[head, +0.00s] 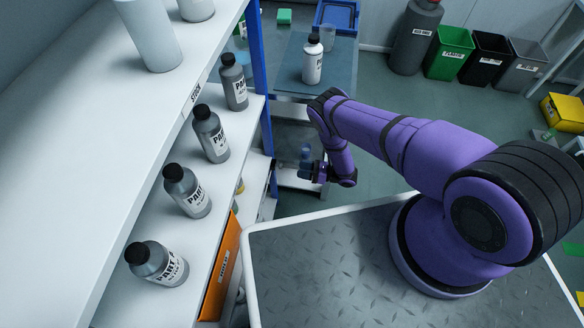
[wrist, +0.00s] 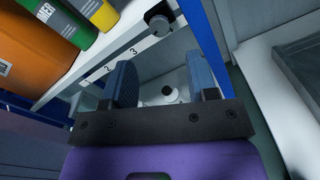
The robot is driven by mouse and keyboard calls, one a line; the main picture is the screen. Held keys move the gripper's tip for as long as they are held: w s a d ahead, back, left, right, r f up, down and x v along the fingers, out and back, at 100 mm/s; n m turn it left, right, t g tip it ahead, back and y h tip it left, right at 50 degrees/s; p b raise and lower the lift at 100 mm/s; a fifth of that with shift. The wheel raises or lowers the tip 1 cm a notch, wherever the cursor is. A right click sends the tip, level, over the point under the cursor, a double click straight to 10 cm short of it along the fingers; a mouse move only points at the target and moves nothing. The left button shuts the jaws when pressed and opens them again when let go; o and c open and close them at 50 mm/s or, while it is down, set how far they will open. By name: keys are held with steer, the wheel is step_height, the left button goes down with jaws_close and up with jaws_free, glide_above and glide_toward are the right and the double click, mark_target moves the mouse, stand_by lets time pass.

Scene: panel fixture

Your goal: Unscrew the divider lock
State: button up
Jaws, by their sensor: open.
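My gripper (wrist: 160,72) is open in the wrist view, with its two blue-padded fingers apart and nothing held between them. A dark round knob (wrist: 158,24) sits on the front edge of a white shelf, beyond the fingertips; it may be the divider lock, but no label shows. A small black round top (wrist: 168,90) on a pale base shows lower down in the gap between the fingers; I cannot tell what it is. In the head view my gripper (head: 307,165) hangs beside the shelf end, and the knob cannot be made out there.
The white shelf edge (wrist: 108,58) carries numbers, with orange (wrist: 35,50), green and yellow containers on it. A blue post (wrist: 204,32) stands close to the right finger. In the head view, several grey bottles (head: 211,135) line the shelf, and a white bottle (head: 312,62) stands on a bench behind.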

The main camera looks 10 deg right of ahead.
steer(key=shift+v, duration=1.2)
steer(key=shift+d, duration=0.1)
